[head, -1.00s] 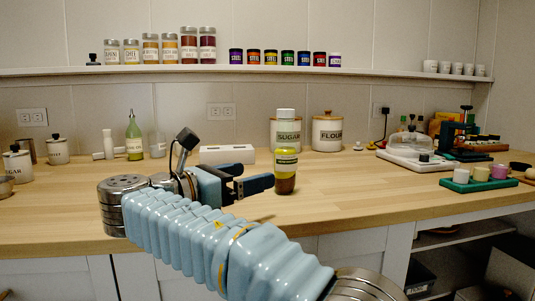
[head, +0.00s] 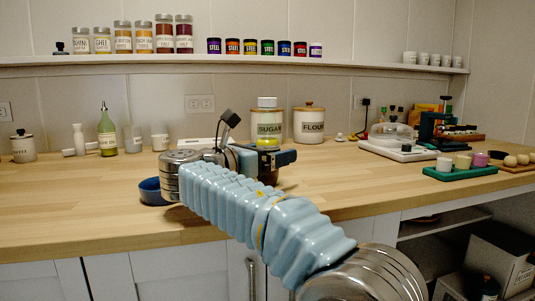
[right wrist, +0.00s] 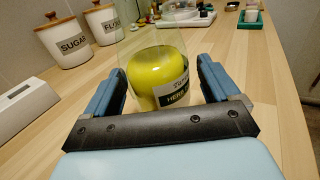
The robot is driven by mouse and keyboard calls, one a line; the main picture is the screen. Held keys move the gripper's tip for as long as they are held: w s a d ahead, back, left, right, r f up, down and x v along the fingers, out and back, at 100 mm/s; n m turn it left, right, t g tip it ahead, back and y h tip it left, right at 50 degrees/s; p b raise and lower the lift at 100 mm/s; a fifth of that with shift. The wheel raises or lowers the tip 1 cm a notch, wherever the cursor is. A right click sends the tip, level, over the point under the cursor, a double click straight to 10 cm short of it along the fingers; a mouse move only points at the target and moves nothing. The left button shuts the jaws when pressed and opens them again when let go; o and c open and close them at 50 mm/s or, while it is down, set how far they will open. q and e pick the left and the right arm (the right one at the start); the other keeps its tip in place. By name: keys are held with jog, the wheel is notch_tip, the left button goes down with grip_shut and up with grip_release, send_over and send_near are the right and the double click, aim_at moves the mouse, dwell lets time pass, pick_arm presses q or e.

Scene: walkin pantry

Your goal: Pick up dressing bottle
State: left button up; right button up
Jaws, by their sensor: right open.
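The dressing bottle (head: 267,141) stands upright on the wooden counter, with a white cap and yellow-green contents. In the head view my right gripper (head: 272,160) overlaps its lower part and hides some of it. In the right wrist view the bottle (right wrist: 160,78) sits between the two blue fingers of my right gripper (right wrist: 160,72). The fingers are spread on either side, with a gap visible on the left; contact on the right is hard to tell. The bottle's top looks see-through there. My left gripper is not in view.
A sugar canister (head: 270,127) and a flour canister (head: 309,124) stand behind the bottle. A blue bowl (head: 151,191) lies left of my wrist. A green oil bottle (head: 107,133) stands further left. A green tray (head: 460,172) is at the right. The counter between is clear.

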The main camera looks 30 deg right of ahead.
jog(key=shift+w+d, duration=0.15)
jog(key=shift+d, duration=0.4)
jog(key=c, duration=1.4)
jog(key=shift+r, duration=0.1)
